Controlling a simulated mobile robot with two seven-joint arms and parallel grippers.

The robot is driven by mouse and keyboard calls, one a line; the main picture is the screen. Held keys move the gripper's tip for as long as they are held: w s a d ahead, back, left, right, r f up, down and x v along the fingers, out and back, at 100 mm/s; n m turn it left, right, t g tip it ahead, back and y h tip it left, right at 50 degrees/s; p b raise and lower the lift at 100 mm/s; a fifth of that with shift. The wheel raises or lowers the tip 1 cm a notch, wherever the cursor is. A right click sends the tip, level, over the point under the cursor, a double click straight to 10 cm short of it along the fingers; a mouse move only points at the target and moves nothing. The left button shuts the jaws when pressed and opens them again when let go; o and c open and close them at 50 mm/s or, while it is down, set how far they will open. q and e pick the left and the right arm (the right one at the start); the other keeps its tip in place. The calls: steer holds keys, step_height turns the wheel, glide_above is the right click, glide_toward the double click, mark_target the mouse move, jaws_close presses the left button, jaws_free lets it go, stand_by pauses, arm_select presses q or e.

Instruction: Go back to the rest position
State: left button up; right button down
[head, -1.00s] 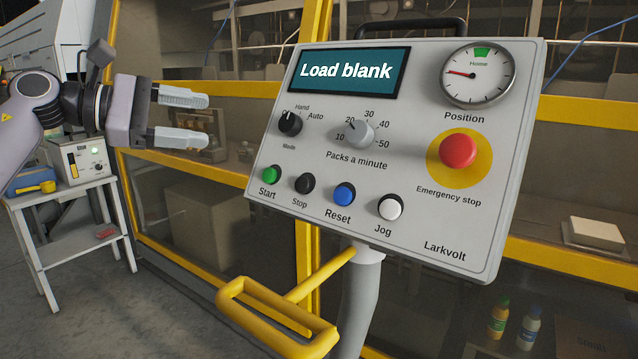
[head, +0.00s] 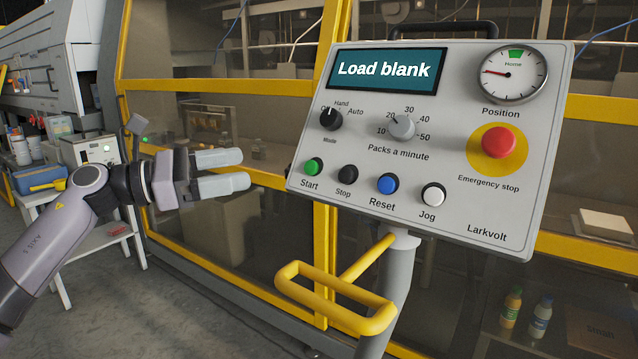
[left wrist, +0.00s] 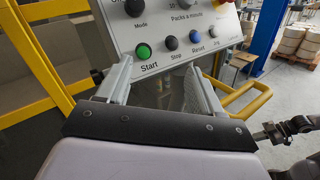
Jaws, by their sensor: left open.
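My left gripper (head: 246,171) is open and empty, fingers pointing right, just left of the control panel (head: 480,120) in the head view. It does not appear to touch the panel. In the left wrist view the spread fingers of this gripper (left wrist: 163,85) frame the panel's lower part, with nothing between them.
A yellow tubular handle (head: 335,300) juts out below the panel on its grey post (head: 398,270). Yellow-framed machine guarding (head: 210,87) stands behind. A white side table (head: 100,240) is at the left behind my arm. Grey floor (head: 180,310) lies open at lower left.

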arm_select(q)
steer(key=s+a+f+n+t+y, duration=0.1)
steer(key=s+f+n+t+y, duration=0.25)
steer(key=f+n, duration=0.7)
steer(key=s+f+n+t+y, duration=0.2)
steer(key=f+n+t, duration=0.2)
steer(key=f+n, duration=0.65)
steer(key=s+a+f+n+t+y, duration=0.1)
steer(key=s+f+n+t+y, duration=0.25)
steer(key=f+n, duration=0.7)
steer(key=s+a+f+n+g+y, duration=0.2)
steer(key=s+f+n+g+y, duration=0.1)
steer(key=s+f+n, duration=0.6)
steer(key=s+a+f+n+g+y, duration=0.2)
steer(key=s+f+n+g+y, duration=0.1)
steer(key=s+f+n, duration=0.6)
steer(key=s+n, duration=0.1)
steer(key=s, duration=0.3)
steer(key=shift+g, duration=0.4)
